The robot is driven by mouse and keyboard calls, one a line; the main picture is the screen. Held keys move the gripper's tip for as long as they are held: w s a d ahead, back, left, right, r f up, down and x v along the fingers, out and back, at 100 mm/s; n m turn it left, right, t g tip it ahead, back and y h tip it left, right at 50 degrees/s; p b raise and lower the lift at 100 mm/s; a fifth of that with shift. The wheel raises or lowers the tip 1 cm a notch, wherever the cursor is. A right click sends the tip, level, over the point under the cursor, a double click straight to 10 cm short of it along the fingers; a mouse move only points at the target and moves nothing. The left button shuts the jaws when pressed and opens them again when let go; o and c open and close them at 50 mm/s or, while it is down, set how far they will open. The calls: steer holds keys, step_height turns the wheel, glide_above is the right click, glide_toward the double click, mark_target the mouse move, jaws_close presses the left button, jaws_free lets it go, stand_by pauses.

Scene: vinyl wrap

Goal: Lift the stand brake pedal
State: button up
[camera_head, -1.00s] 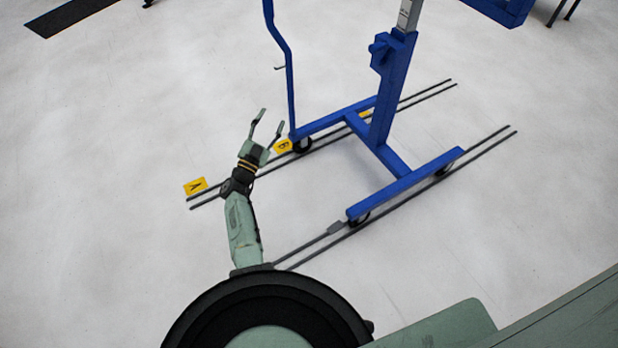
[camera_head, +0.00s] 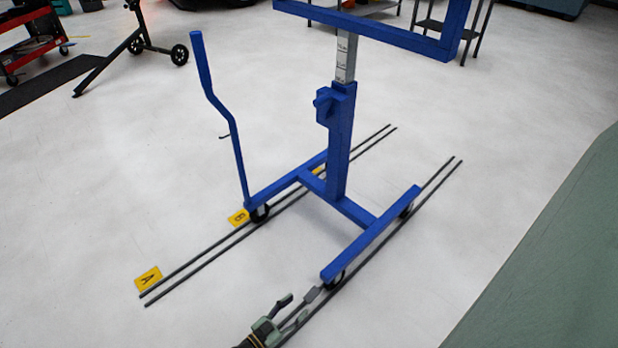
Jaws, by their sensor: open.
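The blue stand (camera_head: 340,150) stands on its wheeled base across two pairs of dark floor rails. A small grey brake pedal (camera_head: 313,294) sticks out by the near caster (camera_head: 334,281), low over the near rails. My gripper (camera_head: 297,306) is at the bottom of the picture, low and close to the pedal, on its lower left side. Its fingers are spread and hold nothing. I cannot tell whether a finger touches the pedal. The rest of my arm is cut off by the lower edge.
Yellow floor markers A (camera_head: 148,279) and B (camera_head: 238,217) lie by the far rails. The stand's bent blue handle (camera_head: 222,115) rises at the left. A red cart (camera_head: 38,45) and a black wheeled frame (camera_head: 140,40) stand at the back left. Floor at the left is clear.

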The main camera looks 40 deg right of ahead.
mark_target(309, 297)
step_height(309, 297, down, 4)
steer(key=shift+r+b, duration=0.2)
steer(key=shift+b, duration=1.05)
steer(key=d, duration=0.5)
steer(key=d+r, duration=0.1)
steer(key=d, duration=0.1)
steer(key=shift+w+d, duration=0.25)
steer(key=shift+w, duration=0.1)
steer(key=shift+c, duration=0.2)
